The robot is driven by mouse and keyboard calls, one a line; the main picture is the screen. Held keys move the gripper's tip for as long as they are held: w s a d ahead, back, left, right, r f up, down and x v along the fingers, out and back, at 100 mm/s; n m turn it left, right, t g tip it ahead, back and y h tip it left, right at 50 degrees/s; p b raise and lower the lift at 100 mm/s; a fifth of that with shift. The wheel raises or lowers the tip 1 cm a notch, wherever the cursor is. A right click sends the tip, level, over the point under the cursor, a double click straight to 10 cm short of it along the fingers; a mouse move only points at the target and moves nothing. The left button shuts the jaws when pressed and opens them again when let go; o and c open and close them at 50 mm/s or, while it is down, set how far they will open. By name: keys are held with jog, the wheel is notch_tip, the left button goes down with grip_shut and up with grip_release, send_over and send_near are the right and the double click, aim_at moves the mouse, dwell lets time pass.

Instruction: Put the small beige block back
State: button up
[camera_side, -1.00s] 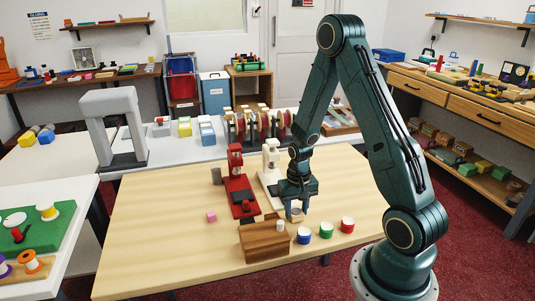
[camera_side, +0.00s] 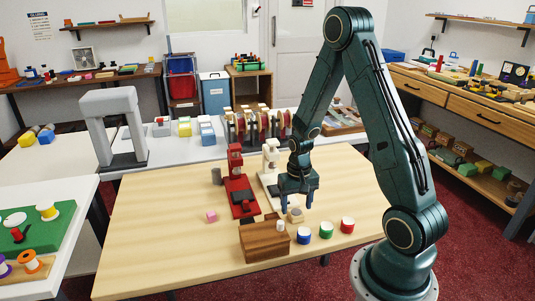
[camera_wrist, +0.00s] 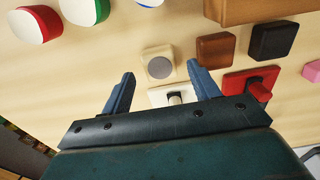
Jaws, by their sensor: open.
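The small beige block (camera_side: 296,217) sits on the wooden table just below my gripper in the side view. In the wrist view the beige block (camera_wrist: 151,76) shows a grey round disc on its top face. My gripper (camera_side: 296,206) is open and points down above the block. In the wrist view its two fingers (camera_wrist: 160,82) are spread wide, with nothing held between them. The block appears clear of both fingers.
A white press (camera_wrist: 175,95) and a red press (camera_side: 241,196) stand behind. A brown block (camera_wrist: 215,50) and a black block (camera_wrist: 273,40) lie beside the beige one. Blue (camera_side: 304,236), green (camera_side: 326,230) and red (camera_side: 347,225) cylinders and a wooden box (camera_side: 262,245) stand in front.

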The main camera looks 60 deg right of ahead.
aim_at(296, 213)
notch_tip(296, 213, up, 10)
dwell(0.6)
dwell(0.5)
jog(key=s+a+r+n+t, duration=0.2)
jog(key=a+r+n, duration=0.2)
jog(key=a+r, duration=0.6)
jog(key=s+a+r+n+t, duration=0.3)
jog(key=s+a+r+n, duration=0.2)
jog(key=s+a+r, duration=0.2)
jog(key=shift+s+a+r+t, duration=0.35)
jog(key=shift+s+r, duration=0.2)
jog(key=shift+s, duration=0.6)
